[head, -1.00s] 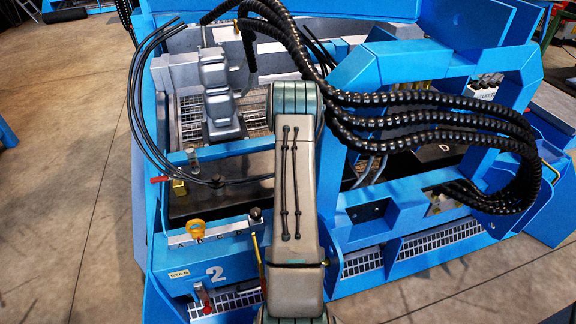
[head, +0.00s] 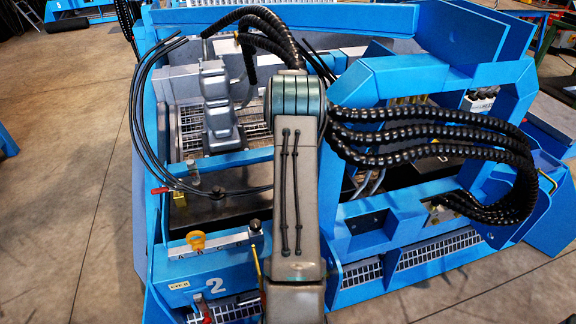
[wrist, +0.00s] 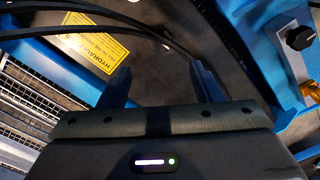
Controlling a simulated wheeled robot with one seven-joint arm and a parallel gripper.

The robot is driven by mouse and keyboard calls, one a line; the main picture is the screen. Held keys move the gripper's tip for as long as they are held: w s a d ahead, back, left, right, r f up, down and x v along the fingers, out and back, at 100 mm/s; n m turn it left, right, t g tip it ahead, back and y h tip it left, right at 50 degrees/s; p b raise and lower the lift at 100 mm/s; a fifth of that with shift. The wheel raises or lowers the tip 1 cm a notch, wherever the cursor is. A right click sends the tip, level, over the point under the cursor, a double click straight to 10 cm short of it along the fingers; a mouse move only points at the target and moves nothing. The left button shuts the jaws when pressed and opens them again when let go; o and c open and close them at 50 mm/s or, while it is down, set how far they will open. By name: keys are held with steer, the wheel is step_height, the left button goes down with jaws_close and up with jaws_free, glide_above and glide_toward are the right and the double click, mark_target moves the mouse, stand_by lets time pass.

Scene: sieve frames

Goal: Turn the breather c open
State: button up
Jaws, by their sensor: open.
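I cannot tell which part is the breather c. A lettered strip (head: 215,242) on the blue front panel carries a yellow ring handle (head: 196,240) at its left and a dark knob (head: 254,226) at its right. The letters are too small to read surely. In the wrist view a black knob (wrist: 300,37) and part of a yellow fitting (wrist: 306,90) show at the right edge. My gripper (wrist: 160,85) is open and empty, its two fingers wide apart over a dark surface, left of that knob and touching nothing visible. In the head view my arm hides the gripper.
Thick black ribbed hoses (head: 430,145) loop across the right. Thin black cables (head: 145,125) curve at the left and cross the wrist view (wrist: 150,30). A brass valve with a red handle (head: 160,190) stands above the panel. A yellow label (wrist: 90,45) lies left of my fingers.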

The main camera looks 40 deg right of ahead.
steer(key=shift+r, duration=1.75)
